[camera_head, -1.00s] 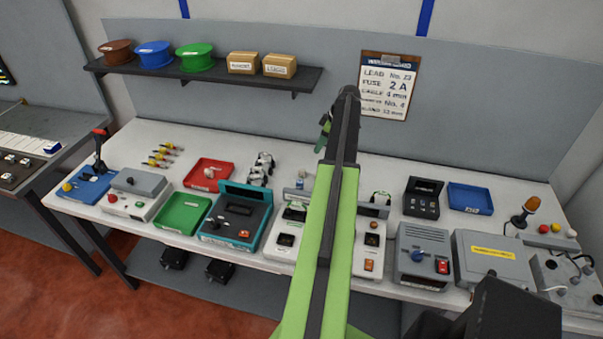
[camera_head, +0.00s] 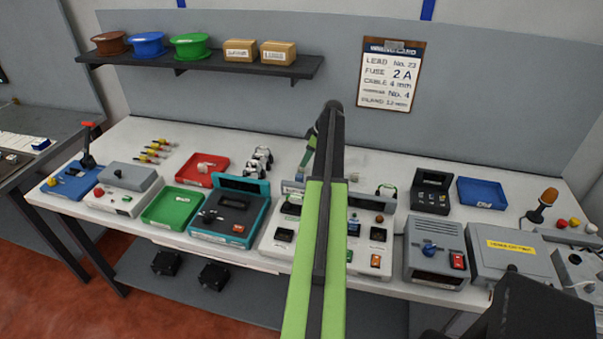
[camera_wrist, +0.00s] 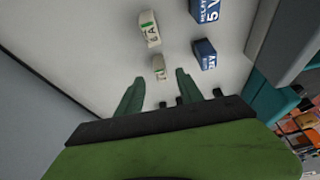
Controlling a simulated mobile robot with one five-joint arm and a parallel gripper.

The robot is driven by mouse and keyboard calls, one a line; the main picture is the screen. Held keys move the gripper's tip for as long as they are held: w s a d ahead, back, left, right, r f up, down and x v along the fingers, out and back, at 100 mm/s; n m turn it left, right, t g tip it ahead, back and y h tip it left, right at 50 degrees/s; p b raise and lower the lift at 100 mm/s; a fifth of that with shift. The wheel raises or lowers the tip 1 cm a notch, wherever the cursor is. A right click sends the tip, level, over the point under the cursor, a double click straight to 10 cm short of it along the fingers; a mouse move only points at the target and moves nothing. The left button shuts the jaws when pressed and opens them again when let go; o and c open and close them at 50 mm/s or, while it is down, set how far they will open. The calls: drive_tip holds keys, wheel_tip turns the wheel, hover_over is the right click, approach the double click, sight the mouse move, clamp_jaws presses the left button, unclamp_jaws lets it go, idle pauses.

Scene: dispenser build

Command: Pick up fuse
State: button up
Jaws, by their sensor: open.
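In the head view my arm hides the table spot under the gripper, so the fuses cannot be made out there.
Two blue relay blocks, a near one (camera_wrist: 204,53) and a far one (camera_wrist: 206,10), stand close right of the fuses. A clipboard card (camera_head: 390,75) reads fuse 2 A. The teal device (camera_head: 231,215), green tray (camera_head: 173,207) and red tray (camera_head: 202,170) crowd the table left of my arm.

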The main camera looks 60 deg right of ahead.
drive_tip(key=b+x, duration=0.3)
drive_tip(key=x, duration=0.1)
drive_tip(key=shift+w+a+f, duration=0.15)
drive_tip(key=shift+f, duration=0.2)
drive_tip(key=shift+r, duration=0.2)
drive_tip(key=shift+c, duration=0.4)
clamp_jaws()
